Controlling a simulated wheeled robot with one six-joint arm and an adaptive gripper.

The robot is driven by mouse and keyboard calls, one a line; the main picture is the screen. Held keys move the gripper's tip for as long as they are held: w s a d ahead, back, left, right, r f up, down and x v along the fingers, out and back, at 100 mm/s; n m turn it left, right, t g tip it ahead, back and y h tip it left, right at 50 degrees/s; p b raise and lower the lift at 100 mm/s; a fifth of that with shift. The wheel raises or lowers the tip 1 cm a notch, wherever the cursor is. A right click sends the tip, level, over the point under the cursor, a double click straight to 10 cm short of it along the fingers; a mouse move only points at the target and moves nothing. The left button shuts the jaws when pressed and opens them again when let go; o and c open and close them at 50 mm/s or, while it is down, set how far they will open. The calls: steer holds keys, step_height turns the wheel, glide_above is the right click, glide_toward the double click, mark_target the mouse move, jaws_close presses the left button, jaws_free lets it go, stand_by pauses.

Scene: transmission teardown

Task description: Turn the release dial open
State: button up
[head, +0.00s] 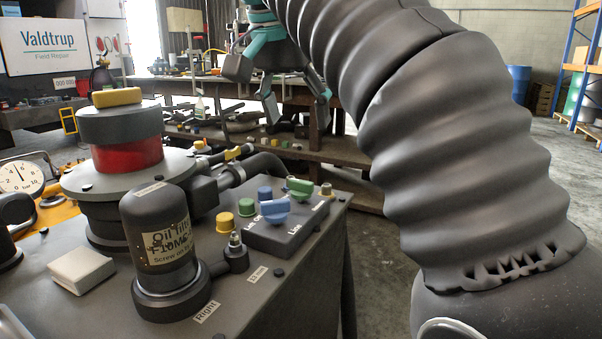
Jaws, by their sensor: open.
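A control box (288,232) sits on the dark bench top, with a blue knob (272,210) and a green knob (299,189) on its upper face. Small labels lie beside both knobs, but I cannot read them surely. I cannot tell which control is the release dial. At the left stands a grey drum with a red band (128,154) and a yellow bar (117,97) on top. My gripper (280,86), teal with grey pads, is open and empty. It hangs above and beyond the control box in the picture, apart from it.
A black oil filter (160,243) stands upright in front of the drum. Yellow, green and blue caps line the box's left side. A white block (81,270) and a pressure gauge (21,177) are at the left. A rear workbench (325,150) stands behind my gripper.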

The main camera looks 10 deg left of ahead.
mark_target(301, 181)
steer(key=x, duration=0.4)
steer(key=a+x, duration=0.1)
steer(key=x, duration=0.7)
steer(key=shift+a+f, duration=0.3)
steer(key=shift+f, duration=0.2)
steer(key=c, duration=1.2)
steer(key=shift+o, duration=0.2)
steer(key=shift+a, duration=0.1)
